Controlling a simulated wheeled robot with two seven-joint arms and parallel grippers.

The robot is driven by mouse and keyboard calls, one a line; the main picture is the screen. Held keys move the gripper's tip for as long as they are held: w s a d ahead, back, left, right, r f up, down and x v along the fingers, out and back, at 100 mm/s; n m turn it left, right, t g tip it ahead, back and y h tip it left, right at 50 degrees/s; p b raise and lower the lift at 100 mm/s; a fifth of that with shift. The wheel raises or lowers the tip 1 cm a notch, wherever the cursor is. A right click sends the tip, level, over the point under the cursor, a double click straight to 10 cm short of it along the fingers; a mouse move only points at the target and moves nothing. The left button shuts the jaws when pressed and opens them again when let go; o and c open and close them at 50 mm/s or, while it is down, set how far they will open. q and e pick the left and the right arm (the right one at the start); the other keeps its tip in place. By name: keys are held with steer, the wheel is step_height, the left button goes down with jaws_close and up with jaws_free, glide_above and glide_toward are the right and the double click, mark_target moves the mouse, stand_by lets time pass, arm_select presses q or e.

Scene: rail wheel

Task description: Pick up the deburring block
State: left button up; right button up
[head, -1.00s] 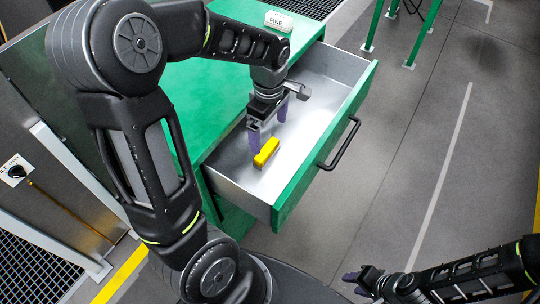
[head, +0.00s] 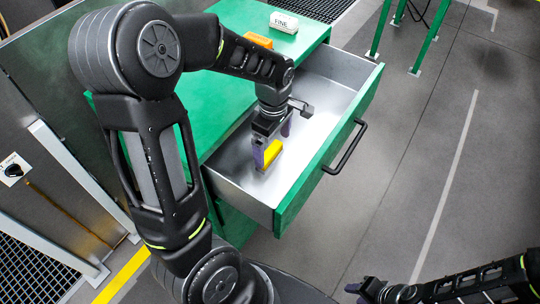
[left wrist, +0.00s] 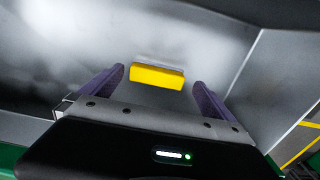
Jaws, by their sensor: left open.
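A yellow block (head: 272,155), likely the deburring block, lies on the metal floor of the open drawer (head: 311,155). My left gripper (head: 271,144) is inside the drawer, open, with its purple fingers at the block and partly hiding it in the head view. In the left wrist view the yellow block (left wrist: 157,77) shows between and just beyond the fingertips, with a gap on each side. A pale grey layer shows along its far side. My right gripper (head: 362,289) is low at the bottom right, away from the drawer; its opening is unclear.
The drawer walls stand close around my left gripper, and its green front has a black handle (head: 345,147). On the green cabinet top lie a white block marked FINE (head: 284,22) and an orange object (head: 258,40) behind my arm. Open floor is to the right.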

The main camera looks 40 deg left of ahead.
mark_target(273, 153)
arm_select(q)
steer(key=shift+w+f, duration=0.15)
steer(key=shift+f, duration=2.45)
steer(key=c, duration=1.2)
